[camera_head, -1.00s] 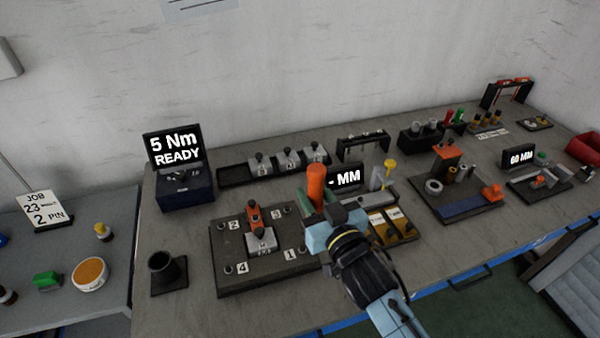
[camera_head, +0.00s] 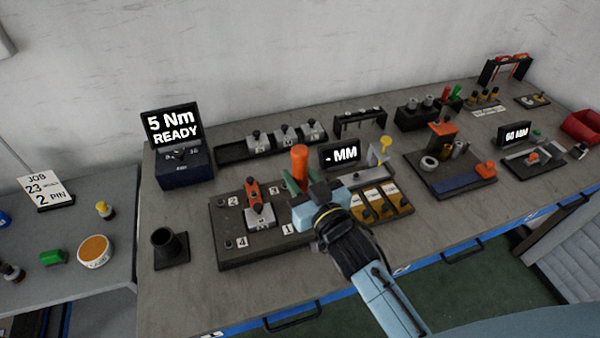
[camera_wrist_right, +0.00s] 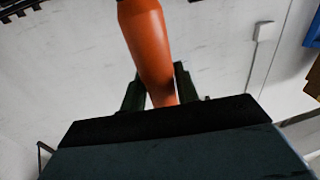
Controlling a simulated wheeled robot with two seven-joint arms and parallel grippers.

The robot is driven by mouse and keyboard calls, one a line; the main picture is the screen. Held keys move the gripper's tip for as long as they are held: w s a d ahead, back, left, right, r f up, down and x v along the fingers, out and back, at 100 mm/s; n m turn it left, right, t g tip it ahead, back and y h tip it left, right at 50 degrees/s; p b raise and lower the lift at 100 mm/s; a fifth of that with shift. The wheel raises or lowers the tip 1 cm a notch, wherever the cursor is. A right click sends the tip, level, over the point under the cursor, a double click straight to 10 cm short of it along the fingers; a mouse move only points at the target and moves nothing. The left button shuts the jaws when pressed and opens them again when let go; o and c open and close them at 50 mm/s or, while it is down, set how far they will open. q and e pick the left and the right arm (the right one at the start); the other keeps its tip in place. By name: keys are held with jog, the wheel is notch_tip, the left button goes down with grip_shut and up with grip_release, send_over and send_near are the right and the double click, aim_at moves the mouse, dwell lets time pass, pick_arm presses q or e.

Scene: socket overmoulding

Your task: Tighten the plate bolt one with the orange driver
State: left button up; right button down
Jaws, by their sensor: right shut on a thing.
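The orange driver (camera_head: 300,164) is upright in my right gripper (camera_head: 298,186), which is shut on it. The driver's orange handle (camera_wrist_right: 150,45) also shows between the fingers in the right wrist view. The dark plate (camera_head: 232,254) has corner marks 1, 2 and 4 visible; my gripper is over its right side, near mark 1 (camera_head: 288,229). The driver's tip and the bolt under it are hidden behind my gripper and wrist. A clamp with an orange-red lever (camera_head: 253,190) sits on a grey block in the middle of the plate. My left gripper is not in view.
A display (camera_head: 172,127) reading "5 Nm READY" stands at the back left. A black cup (camera_head: 166,245) stands left of the plate. A "- MM" display (camera_head: 341,155) and a gauge with a yellow knob (camera_head: 384,145) stand close to the right of the driver.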

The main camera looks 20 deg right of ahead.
jog(key=shift+f+b, duration=0.45)
jog(key=shift+f, duration=0.3)
jog(key=shift+f+b, duration=1.2)
jog(key=shift+f, duration=0.6)
jog(key=shift+p, duration=0.7)
jog(key=shift+f+b, duration=0.65)
jog(key=shift+f, duration=0.3)
dwell(0.9)
jog(key=shift+s+f, duration=0.1)
jog(key=shift+f, duration=0.55)
dwell(1.1)
jog(key=shift+r+p, duration=2.45)
jog(key=shift+r, duration=0.35)
